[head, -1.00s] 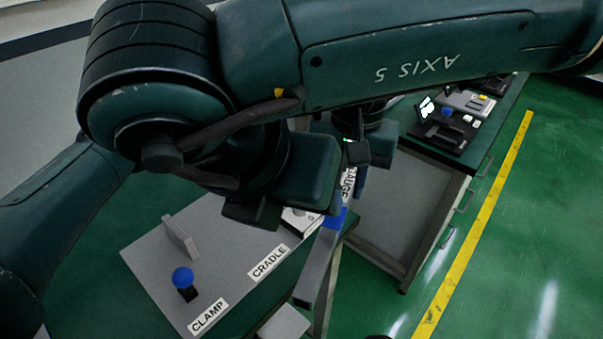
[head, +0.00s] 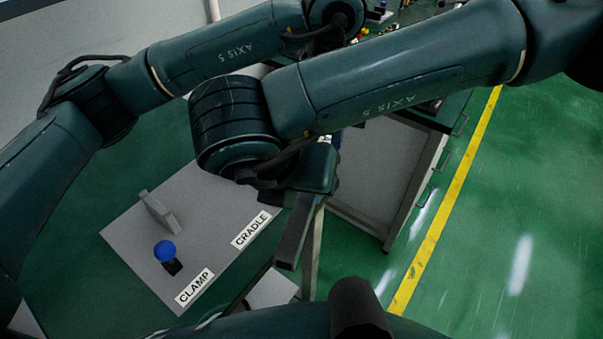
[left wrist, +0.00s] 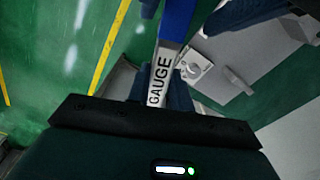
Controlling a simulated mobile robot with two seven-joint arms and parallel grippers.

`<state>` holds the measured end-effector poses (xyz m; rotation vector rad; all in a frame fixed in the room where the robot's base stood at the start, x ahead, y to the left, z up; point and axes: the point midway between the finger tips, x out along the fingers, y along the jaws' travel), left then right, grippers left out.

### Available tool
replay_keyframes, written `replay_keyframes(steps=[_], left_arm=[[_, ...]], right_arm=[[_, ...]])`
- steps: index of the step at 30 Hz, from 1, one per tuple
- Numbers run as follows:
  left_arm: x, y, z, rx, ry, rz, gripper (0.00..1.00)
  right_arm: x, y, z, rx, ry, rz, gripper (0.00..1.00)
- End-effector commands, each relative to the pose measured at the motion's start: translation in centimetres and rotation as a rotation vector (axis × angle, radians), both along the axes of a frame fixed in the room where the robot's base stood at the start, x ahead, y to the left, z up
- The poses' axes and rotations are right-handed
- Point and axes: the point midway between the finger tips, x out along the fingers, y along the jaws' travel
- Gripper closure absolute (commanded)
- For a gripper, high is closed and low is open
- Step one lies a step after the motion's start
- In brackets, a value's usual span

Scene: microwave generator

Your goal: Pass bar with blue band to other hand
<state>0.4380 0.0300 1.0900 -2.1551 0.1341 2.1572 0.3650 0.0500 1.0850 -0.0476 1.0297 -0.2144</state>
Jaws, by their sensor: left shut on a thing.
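The bar is grey with a blue band (left wrist: 178,18) and a white GAUGE label (left wrist: 158,88) in the left wrist view. My left gripper (left wrist: 161,78) is shut on the bar around the label. In the head view that gripper is hidden behind my right arm. The bar's grey lower end (head: 296,231) sticks out below my right gripper (head: 312,174), which covers the bar's middle. Whether the right fingers are closed on the bar is hidden.
Below left is a grey bench (head: 135,240) with CLAMP and CRADLE labels, a blue knob (head: 166,250) and an upright grey plate (head: 160,211). Green floor is clear to the right.

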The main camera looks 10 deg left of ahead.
Motion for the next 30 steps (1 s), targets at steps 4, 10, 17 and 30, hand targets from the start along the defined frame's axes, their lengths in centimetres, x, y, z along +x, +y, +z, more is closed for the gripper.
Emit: replay_keyframes(steps=[4,10,17,30], left_arm=[[0.01,0.0,0.04,0.0,0.0,0.0,1.0],[0.0,-0.02,0.05,-0.001,0.0,0.0,1.0],[-0.06,-0.15,0.08,-0.005,0.001,-0.001,1.0],[-0.06,-0.13,0.07,-0.004,0.0,-0.002,0.53]], right_arm=[[0.0,-0.01,0.02,0.0,0.0,0.0,0.59],[-0.01,0.02,0.04,0.0,0.0,0.0,0.75],[0.0,0.12,0.05,0.004,0.0,0.001,0.94],[0.0,0.11,0.08,0.004,-0.001,0.001,1.0]])
